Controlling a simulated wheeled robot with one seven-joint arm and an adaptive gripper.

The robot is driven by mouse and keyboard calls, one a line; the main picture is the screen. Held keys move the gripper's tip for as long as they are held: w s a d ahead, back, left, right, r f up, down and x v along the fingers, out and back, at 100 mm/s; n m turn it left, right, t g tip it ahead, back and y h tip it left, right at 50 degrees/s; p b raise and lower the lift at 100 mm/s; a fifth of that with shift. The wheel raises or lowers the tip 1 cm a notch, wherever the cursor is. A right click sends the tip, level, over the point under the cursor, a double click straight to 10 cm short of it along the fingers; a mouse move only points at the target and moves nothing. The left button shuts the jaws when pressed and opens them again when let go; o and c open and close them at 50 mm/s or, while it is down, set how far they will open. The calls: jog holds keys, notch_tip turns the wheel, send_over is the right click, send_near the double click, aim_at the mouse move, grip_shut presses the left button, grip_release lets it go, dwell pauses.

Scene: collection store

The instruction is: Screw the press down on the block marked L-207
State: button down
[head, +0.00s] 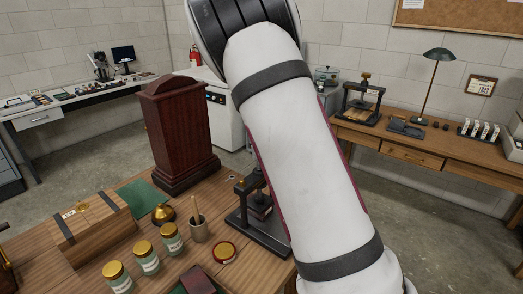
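A dark press (258,232) with a black base and an upright post stands on the near wooden table. My arm crosses in front of it and hides its right side. No L-207 marking is readable on either. My gripper is out of view; my white arm runs down past the bottom edge.
The near table (150,276) holds a tall dark red wooden case (178,133), a wooden box (90,228), several brass-lidded jars (146,257), a metal cup (199,229) and a small round dish (224,252). Floor shows between the tables.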

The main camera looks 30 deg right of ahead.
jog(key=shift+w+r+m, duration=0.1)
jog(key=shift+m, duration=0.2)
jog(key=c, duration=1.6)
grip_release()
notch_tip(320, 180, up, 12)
